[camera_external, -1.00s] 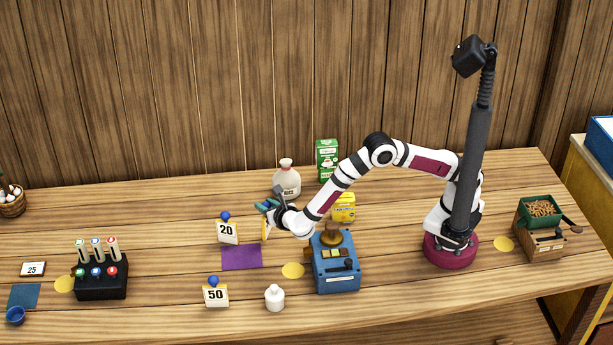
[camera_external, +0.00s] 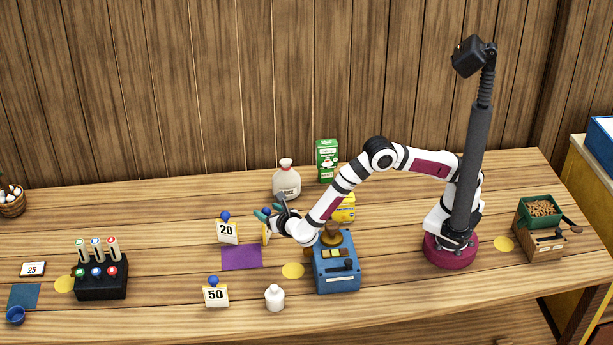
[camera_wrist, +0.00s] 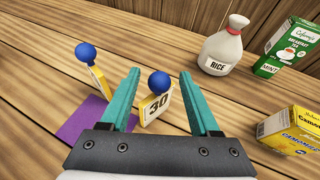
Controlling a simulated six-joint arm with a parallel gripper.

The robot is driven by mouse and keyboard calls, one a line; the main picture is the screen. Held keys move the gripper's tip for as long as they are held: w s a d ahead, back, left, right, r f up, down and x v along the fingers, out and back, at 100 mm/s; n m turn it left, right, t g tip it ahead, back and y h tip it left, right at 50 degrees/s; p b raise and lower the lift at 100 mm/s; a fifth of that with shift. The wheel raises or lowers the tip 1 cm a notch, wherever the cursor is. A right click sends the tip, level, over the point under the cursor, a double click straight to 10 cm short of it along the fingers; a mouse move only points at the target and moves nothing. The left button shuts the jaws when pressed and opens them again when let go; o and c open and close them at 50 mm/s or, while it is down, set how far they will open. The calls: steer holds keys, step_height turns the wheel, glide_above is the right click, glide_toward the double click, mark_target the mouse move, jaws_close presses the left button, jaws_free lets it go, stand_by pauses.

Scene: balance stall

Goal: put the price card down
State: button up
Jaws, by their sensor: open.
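The price card marked 30 (camera_wrist: 157,106), with a blue ball on top, shows between the two teal fingers of my gripper (camera_wrist: 159,73) in the wrist view. The fingers are apart, with a gap on both sides of the ball. The card looks upright on the table. In the external view this card (camera_external: 266,238) is partly hidden by my gripper (camera_external: 268,213). It is at the right end of the purple mat (camera_external: 241,257), right of the card marked 20 (camera_external: 227,231).
A card marked 50 (camera_external: 215,293) and a white bottle (camera_external: 274,298) stand in front. A blue scale (camera_external: 336,268) is to the right.

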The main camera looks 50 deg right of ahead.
steer(key=v, duration=1)
steer(key=d+r+m+g+h, duration=0.35)
steer(key=d+m, duration=0.35)
steer(key=d, duration=0.5)
steer(key=s+d+r+m+g+y, duration=0.1)
steer(key=s+d+r+m+g, duration=0.3)
steer(key=d+m, duration=0.4)
steer(key=s+d+r+m+g+y, duration=0.1)
steer(key=s+d+m+g, duration=0.4)
steer(key=d, duration=0.5)
steer(key=s+m+y, duration=0.8)
steer(key=s+m, duration=0.7)
steer(key=m, duration=0.2)
steer(key=shift+s+a, duration=0.2)
steer(key=shift+s, duration=0.15)
steer(key=shift+y, duration=0.25)
steer(key=shift+c, duration=1.1)
